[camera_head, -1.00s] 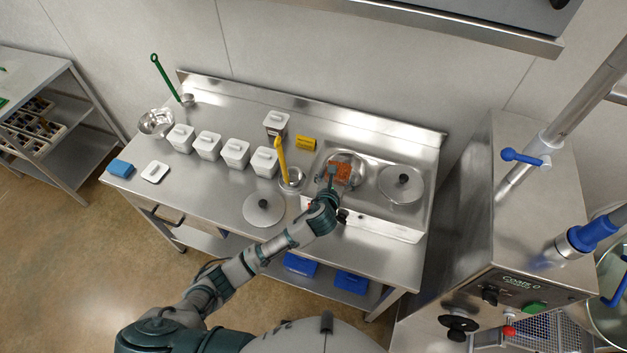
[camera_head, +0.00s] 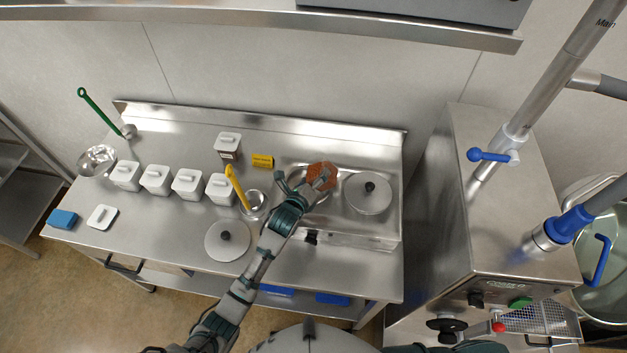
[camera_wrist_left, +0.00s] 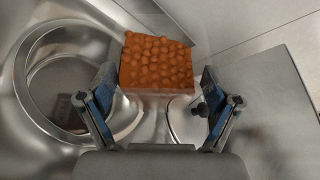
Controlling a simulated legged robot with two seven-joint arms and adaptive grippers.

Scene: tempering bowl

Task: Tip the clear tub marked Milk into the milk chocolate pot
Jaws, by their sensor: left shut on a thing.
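My left gripper (camera_head: 303,187) is shut on a clear tub full of orange-brown chocolate pieces (camera_head: 322,175). In the left wrist view the tub (camera_wrist_left: 157,64) sits between the two fingers (camera_wrist_left: 158,102), its pieces still inside and its clear wall toward the camera. No marking is readable on it. An open round pot (camera_wrist_left: 40,95) lies to the left of the tub there, mostly empty-looking with a small dark patch inside. In the head view the arm and tub hide much of that pot (camera_head: 318,200). A lidded pot (camera_head: 370,196) stands to its right. My right gripper is out of view.
A loose lid (camera_head: 227,242) lies on the steel bench, near a yellow-handled tool (camera_head: 236,187) in a small pot. Several white lidded tubs (camera_head: 156,180) stand left, and a brown-filled container (camera_head: 227,150) and yellow block (camera_head: 262,161) behind. A steel machine (camera_head: 510,200) stands right.

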